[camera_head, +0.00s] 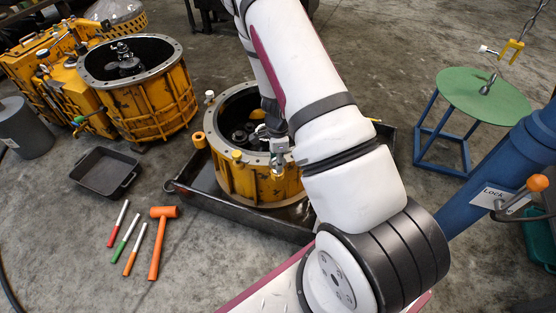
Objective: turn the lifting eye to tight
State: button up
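A yellow round transmission housing (240,181) with a grey flanged rim sits in a black tray (209,196) on the floor, with dark gear parts inside. My gripper (278,160) is at the front right of its rim, partly behind my arm. A small metal piece shows at its tips, but I cannot tell whether the fingers are open or shut on it. The lifting eye is not clearly identifiable. An orange ring-like part (199,140) sits at the rim's left side, and a small pale-topped part (210,95) stands at its back left.
A second yellow housing (150,105) stands at the back left. A small black tray (104,172), an orange mallet (157,245) and several coloured sticks (133,250) lie on the floor. A green round-topped stand (478,92) is at the right, with a yellow shackle (511,50) hanging above.

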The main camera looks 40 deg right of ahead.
notch_tip(320, 180, up, 12)
dwell(0.5)
dwell(0.4)
